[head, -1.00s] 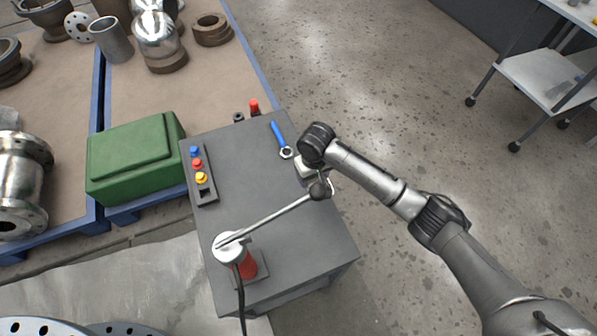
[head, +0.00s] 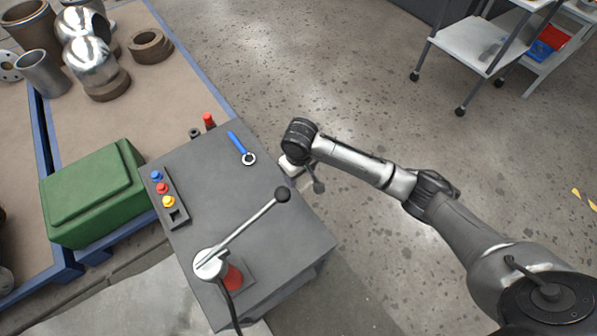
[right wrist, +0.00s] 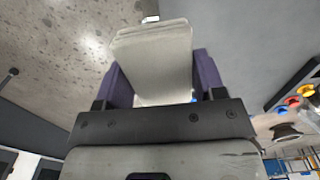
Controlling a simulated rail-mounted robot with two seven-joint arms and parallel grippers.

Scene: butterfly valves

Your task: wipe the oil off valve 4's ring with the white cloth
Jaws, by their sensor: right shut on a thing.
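The white cloth (right wrist: 152,55) shows in the right wrist view as a folded, off-white pad between two purple fingers. My right gripper (right wrist: 158,72) is shut on it. In the head view, my right arm comes in from the right, and its wrist is beside the right edge of the grey cabinet. The gripper (head: 290,167) is mostly hidden there under the wrist, with only a small pale part showing. I cannot make out valve 4, its ring or any oil in the current views. My left gripper is not in view.
The grey cabinet (head: 215,210) carries a lever (head: 245,230) with a black knob, a blue-handled wrench (head: 240,147) and a button box (head: 167,200). A green box (head: 92,192) and metal fittings stand left. A white trolley (head: 475,45) is at the back right. Floor between is clear.

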